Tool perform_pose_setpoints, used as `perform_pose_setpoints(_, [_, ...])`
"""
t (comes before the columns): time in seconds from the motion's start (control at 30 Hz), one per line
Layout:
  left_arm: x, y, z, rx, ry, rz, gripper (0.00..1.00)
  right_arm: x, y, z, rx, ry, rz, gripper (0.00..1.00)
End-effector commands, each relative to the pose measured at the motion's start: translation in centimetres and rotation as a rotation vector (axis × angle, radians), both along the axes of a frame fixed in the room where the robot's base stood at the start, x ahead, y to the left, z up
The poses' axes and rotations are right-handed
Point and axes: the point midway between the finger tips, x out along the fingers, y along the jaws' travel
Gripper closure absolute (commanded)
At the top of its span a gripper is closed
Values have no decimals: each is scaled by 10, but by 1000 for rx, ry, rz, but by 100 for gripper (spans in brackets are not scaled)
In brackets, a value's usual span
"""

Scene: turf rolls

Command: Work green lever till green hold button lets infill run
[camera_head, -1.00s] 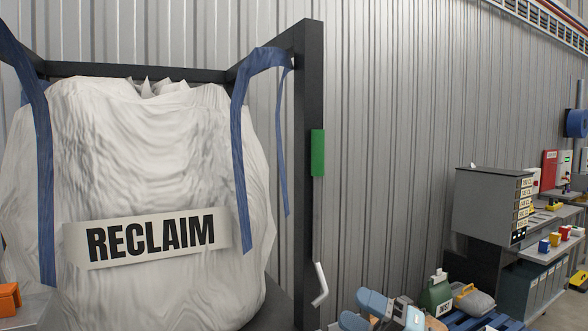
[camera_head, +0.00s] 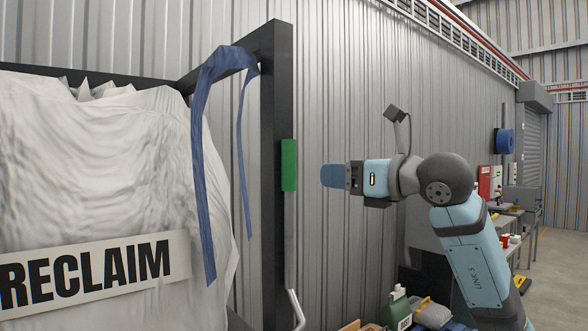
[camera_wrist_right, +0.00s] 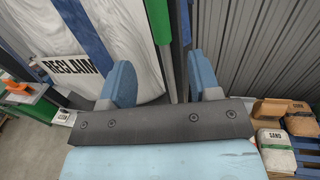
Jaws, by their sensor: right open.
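The green lever grip (camera_head: 289,165) is an upright green sleeve on a grey metal rod beside the dark post, right of the RECLAIM bag. Its rod ends in a bent white crank at the bottom. My right gripper (camera_head: 328,176) is open and empty, level with the grip and a short way to its right in the picture. In the right wrist view the green grip (camera_wrist_right: 159,22) stands ahead of the open blue fingers (camera_wrist_right: 163,78), apart from them. I cannot make out a green hold button. My left gripper is not in view.
The white bulk bag (camera_head: 90,170) hangs in a dark frame (camera_head: 275,200), with a blue strap (camera_head: 202,150) near the post. A corrugated wall stands behind. Benches (camera_head: 500,235) stand farther off.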

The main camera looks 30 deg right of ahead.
Motion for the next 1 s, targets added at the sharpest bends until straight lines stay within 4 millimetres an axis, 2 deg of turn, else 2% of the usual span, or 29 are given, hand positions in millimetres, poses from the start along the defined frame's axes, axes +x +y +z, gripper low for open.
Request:
perform_pose_setpoints(0.03, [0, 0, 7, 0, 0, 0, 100, 11, 3, 4, 5, 2, 3, 43])
perform_pose_setpoints(0.2, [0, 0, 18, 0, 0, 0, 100, 47, 14, 3, 4, 2, 4, 43])
perform_pose_setpoints(0.43, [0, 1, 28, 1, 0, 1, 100, 83, 24, 2, 3, 2, 3, 43])
perform_pose_setpoints(0.6, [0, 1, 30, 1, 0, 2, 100, 95, 27, 1, 2, 2, 3, 43])
perform_pose_setpoints(0.9, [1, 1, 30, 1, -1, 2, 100, 97, 28, 0, 1, 0, 2, 43])
perform_pose_setpoints(0.93, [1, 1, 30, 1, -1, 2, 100, 97, 28, 0, 1, 0, 2, 48])
perform_pose_setpoints(1.0, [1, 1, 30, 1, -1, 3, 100, 97, 28, 0, 1, 0, 2, 64])
